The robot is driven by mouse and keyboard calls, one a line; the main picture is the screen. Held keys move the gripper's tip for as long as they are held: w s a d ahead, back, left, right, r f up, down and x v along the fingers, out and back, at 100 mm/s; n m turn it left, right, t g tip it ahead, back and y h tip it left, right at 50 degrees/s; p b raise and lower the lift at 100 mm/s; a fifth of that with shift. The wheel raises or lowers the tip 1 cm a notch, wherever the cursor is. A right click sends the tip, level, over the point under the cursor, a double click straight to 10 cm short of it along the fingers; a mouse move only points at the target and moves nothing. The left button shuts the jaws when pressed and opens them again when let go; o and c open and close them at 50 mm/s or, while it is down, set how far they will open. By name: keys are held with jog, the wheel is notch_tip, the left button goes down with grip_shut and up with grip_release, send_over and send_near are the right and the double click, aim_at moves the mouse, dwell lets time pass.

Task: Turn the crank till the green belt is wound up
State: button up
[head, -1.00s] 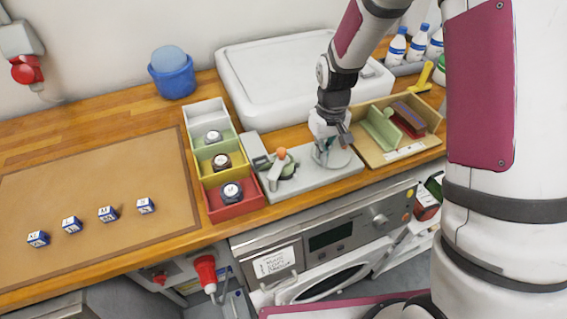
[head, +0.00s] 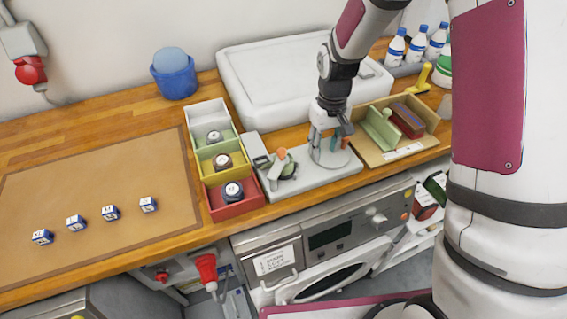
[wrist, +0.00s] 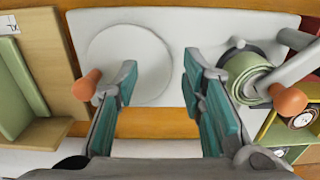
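A grey-white winder base (head: 325,183) stands at the table's front edge. On its left part is a small roll of green belt (head: 288,170), also seen in the wrist view (wrist: 245,72), with an orange knob (wrist: 288,100) on a grey arm beside it. On its right part is a round pale disc (head: 328,157), seen in the wrist view (wrist: 128,62); a second orange knob (wrist: 88,85) lies at its edge. My gripper (head: 330,143) points down over the disc. Its teal-padded fingers (wrist: 160,68) are apart, with nothing gripped between them; the second knob is outside the left finger.
A wooden tray with a green divider (head: 381,127) stands close right of the base. Coloured bins (head: 228,205) with round rolls stand close left. A large white lidded box (head: 270,75) is behind. The brown mat (head: 90,190) at left holds several small cubes.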

jog(key=shift+r+p, duration=0.75)
jog(key=shift+r, duration=1.95)
jog(key=s+d+r+m+t, duration=0.1)
jog(key=s+r, duration=0.4)
jog(key=r, duration=0.4)
jog(key=s+d+r+m+t, duration=0.1)
jog(key=s+d+r+t, duration=0.1)
jog(key=s+r, duration=0.5)
jog(key=s+r+t, duration=0.1)
jog(key=s+r, duration=0.3)
jog(key=s, duration=0.2)
jog(key=s+d+r+m+t, duration=0.1)
jog(key=s+r, duration=0.2)
jog(key=s, duration=0.4)
jog(key=shift+s+d+r+m+t, duration=0.15)
jog(key=shift+d+r+m+t, duration=0.1)
jog(key=shift+r+m+t, duration=0.1)
jog(key=shift+c, duration=0.2)
